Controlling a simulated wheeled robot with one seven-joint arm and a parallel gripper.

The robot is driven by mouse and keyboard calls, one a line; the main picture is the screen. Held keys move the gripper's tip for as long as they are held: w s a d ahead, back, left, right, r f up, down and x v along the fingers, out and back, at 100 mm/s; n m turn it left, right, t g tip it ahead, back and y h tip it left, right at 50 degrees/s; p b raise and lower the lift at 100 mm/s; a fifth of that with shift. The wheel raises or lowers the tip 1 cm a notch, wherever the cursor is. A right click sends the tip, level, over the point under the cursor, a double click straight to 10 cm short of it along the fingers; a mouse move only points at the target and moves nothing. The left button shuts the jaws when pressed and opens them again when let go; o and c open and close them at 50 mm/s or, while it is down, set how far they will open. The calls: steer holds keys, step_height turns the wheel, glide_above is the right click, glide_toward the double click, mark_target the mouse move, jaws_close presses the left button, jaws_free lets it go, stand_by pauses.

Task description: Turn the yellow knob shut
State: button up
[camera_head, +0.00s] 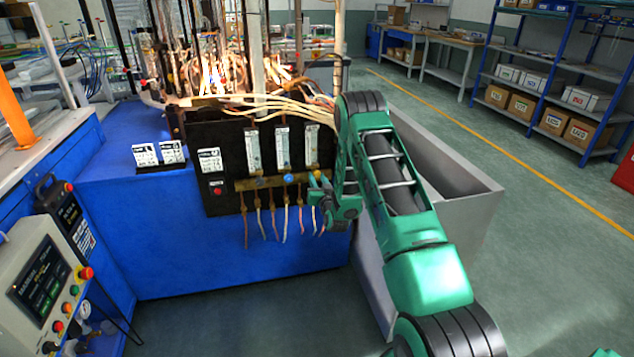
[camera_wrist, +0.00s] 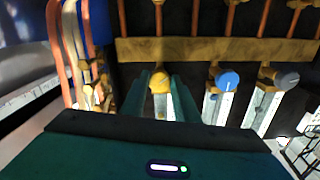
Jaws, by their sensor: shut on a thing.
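The yellow knob (camera_wrist: 159,81) sits on a brass bar (camera_wrist: 215,50) and shows between the two green fingers of my gripper (camera_wrist: 160,92) in the wrist view. My gripper is shut on it, one finger on each side. In the head view my gripper (camera_head: 316,183) is at the right end of the brass bar and largely hides the yellow knob. The blue knob (camera_wrist: 227,80) and a grey knob (camera_wrist: 286,79) are on the same bar, clear of the fingers. The blue knob also shows in the head view (camera_head: 287,178).
The black panel (camera_head: 224,152) carries several upright flow tubes, with hoses hanging below. Pale hoses (camera_head: 285,103) run over its top to glowing flames behind. A blue bench (camera_head: 165,235) supports it. A grey open bin (camera_head: 470,212) stands behind my arm.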

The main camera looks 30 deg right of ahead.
steer(key=m, duration=0.9)
steer(key=shift+r, duration=0.1)
steer(key=m, duration=0.4)
steer(key=shift+m, duration=0.3)
steer(key=shift+d+r+m, duration=0.1)
steer(key=shift+r+m, duration=0.05)
steer(key=shift+m, duration=1.95)
steer(key=o, duration=1.1)
steer(key=shift+w, duration=0.1)
steer(key=shift+c, duration=0.2)
